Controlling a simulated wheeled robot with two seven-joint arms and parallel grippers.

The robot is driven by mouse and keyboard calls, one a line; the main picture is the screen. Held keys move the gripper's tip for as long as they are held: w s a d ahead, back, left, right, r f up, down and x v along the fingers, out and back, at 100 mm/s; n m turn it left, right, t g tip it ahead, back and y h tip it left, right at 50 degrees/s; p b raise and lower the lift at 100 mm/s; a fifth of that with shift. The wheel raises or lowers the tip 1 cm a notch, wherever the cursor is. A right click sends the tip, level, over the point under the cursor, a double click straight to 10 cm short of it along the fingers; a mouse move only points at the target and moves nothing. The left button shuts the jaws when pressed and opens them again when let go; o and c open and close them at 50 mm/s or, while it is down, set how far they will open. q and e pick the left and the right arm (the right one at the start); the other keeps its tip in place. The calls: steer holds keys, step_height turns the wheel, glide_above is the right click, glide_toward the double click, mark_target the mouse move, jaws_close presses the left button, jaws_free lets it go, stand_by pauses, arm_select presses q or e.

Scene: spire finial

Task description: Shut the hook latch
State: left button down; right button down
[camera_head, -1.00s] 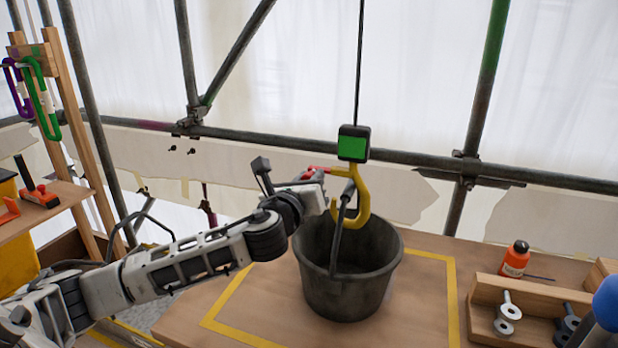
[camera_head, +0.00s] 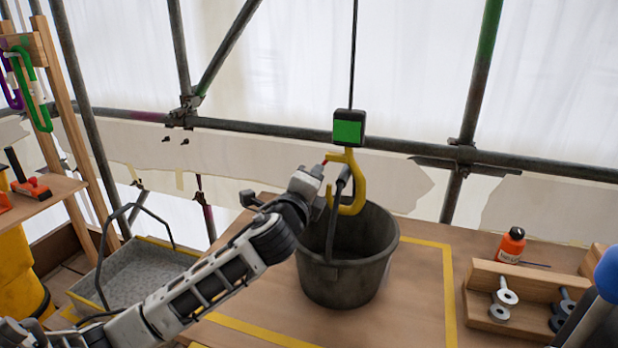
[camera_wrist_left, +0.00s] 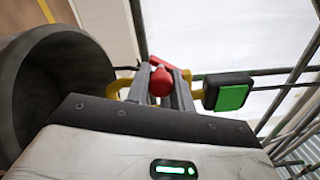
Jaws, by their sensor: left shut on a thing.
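The yellow hook (camera_head: 359,188) hangs under a black block with a green face (camera_head: 348,129) on a dark cable. The bucket's dark handle (camera_head: 335,212) passes through the hook's opening. The black bucket (camera_head: 345,280) stands on the wooden table. My left gripper (camera_head: 322,172) is at the left side of the hook, its fingertips partly hidden. In the left wrist view, its fingers (camera_wrist_left: 160,88) are closed around the red latch (camera_wrist_left: 161,82), beside the yellow hook (camera_wrist_left: 118,88). Whether the latch meets the hook tip is unclear. My right gripper is out of view.
Yellow tape (camera_head: 448,290) outlines an area around the bucket. An orange bottle (camera_head: 511,246) and a wooden rack with metal eye parts (camera_head: 503,297) stand at the right, near a blue ball (camera_head: 608,275). A grey tray (camera_head: 130,280) sits at the left. Scaffold pipes cross behind.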

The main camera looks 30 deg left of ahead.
arm_select(q)
steer(key=shift+w+d+f+n, duration=0.1)
steer(key=shift+d+n, duration=0.25)
steer(key=shift+n, duration=0.8)
steer(key=shift+w+d+f+n, duration=0.1)
steer(key=shift+d+n, duration=0.3)
steer(key=shift+n, duration=0.8)
steer(key=shift+w+d+f+n, duration=0.1)
steer(key=shift+d+n, duration=0.25)
steer(key=shift+n, duration=0.8)
steer(key=shift+r, duration=0.1)
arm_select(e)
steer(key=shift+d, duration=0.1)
arm_select(q)
steer(key=c, duration=1.2)
jaws_free()
steer(key=shift+s, duration=0.1)
steer(key=b+v, duration=0.2)
steer(key=v, duration=1.3)
steer(key=shift+s, duration=0.4)
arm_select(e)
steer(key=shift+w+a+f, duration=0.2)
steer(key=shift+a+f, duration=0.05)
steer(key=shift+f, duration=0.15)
